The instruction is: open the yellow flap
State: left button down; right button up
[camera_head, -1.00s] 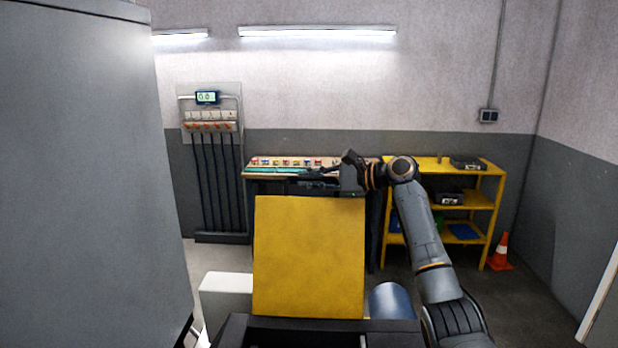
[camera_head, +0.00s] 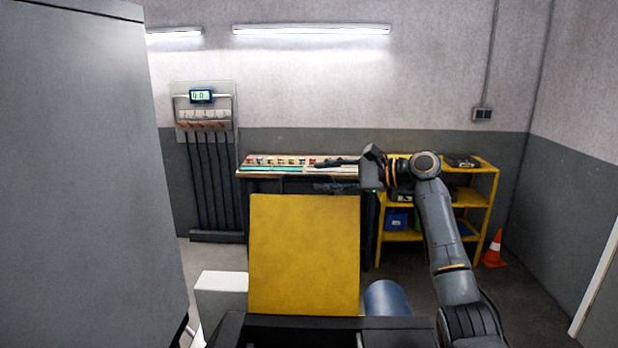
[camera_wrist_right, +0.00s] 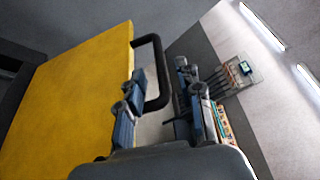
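The yellow flap (camera_head: 305,255) is a flat panel standing upright in the middle of the head view, above a dark box-like edge. It also fills the left of the right wrist view (camera_wrist_right: 70,95). A black bar handle (camera_wrist_right: 161,70) stands off its edge there. My right gripper (camera_head: 328,175) is just above the flap's top edge in the head view, with its fingers spread. In the wrist view its fingers (camera_wrist_right: 160,103) are apart, and the handle shows between them, not gripped. Whether a finger touches the handle I cannot tell. My left gripper is out of view.
A large grey cabinet (camera_head: 85,180) fills the left. Behind stand a bench (camera_head: 262,173) with small coloured items, a yellow shelf (camera_head: 487,215) and an orange cone (camera_head: 494,248). A blue cylinder (camera_head: 386,299) is right of the flap, a white block (camera_head: 221,282) left.

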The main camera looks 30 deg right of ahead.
jog(key=r, duration=0.1)
send_over(351, 206)
jog(key=shift+r, duration=0.15)
dwell(0.4)
